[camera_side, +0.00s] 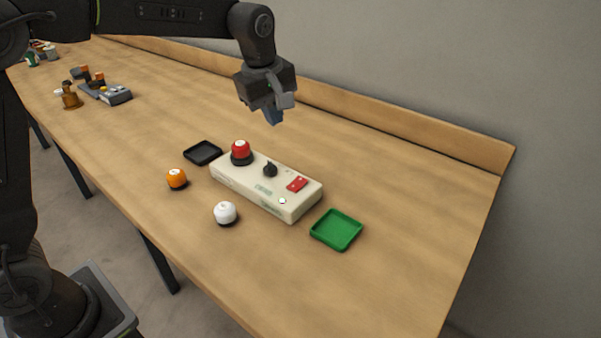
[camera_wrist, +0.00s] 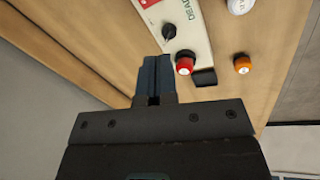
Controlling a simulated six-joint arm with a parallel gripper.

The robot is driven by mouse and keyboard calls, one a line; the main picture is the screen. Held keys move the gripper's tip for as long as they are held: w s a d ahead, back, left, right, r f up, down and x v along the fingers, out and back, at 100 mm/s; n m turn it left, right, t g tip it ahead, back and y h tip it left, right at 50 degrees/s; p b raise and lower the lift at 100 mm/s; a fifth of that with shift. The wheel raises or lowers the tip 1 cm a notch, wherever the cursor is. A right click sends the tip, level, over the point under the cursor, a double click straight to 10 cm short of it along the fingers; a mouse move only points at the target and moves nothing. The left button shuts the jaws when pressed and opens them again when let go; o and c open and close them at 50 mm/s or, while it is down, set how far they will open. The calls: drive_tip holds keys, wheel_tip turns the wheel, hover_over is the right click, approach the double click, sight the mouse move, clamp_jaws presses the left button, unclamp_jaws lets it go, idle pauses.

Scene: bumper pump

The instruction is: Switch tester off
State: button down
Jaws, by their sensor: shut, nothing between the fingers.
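The tester is a cream box (camera_side: 243,185) on the wooden table, with a black knob (camera_side: 270,170) and a red switch (camera_side: 297,184) on its top. A red-capped bumper (camera_side: 240,149) sits on its left end. The box (camera_wrist: 194,38), the knob (camera_wrist: 169,32) and the red bumper (camera_wrist: 185,62) also show in the wrist view; only a corner of the red switch (camera_wrist: 147,3) is in that picture. My gripper (camera_side: 273,117) is shut and empty, held in the air above and behind the box. Its closed fingers (camera_wrist: 154,75) point toward the box in the wrist view.
A black tray (camera_side: 203,153) lies at the box's left end and a green tray (camera_side: 336,230) at its right end. An orange bumper (camera_side: 176,178) and a white bumper (camera_side: 225,212) stand in front. Other devices (camera_side: 110,93) sit far left. A wooden ledge (camera_side: 420,125) runs along the back.

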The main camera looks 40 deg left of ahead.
sight(300, 181)
drive_tip(key=w+d+f+n, duration=0.1)
drive_tip(key=w+f+n, duration=0.2)
drive_tip(key=w+f, duration=0.1)
drive_tip(key=shift+w+f+g, duration=0.3)
drive_tip(key=shift+w+g, duration=0.1)
drive_tip(key=shift+w, duration=0.3)
drive_tip(key=f, duration=0.4)
drive_tip(key=w+f, duration=0.1)
drive_tip(key=f, duration=0.9)
drive_tip(key=shift+w, duration=0.35)
drive_tip(key=shift+f, duration=0.2)
drive_tip(key=shift+s, duration=0.15)
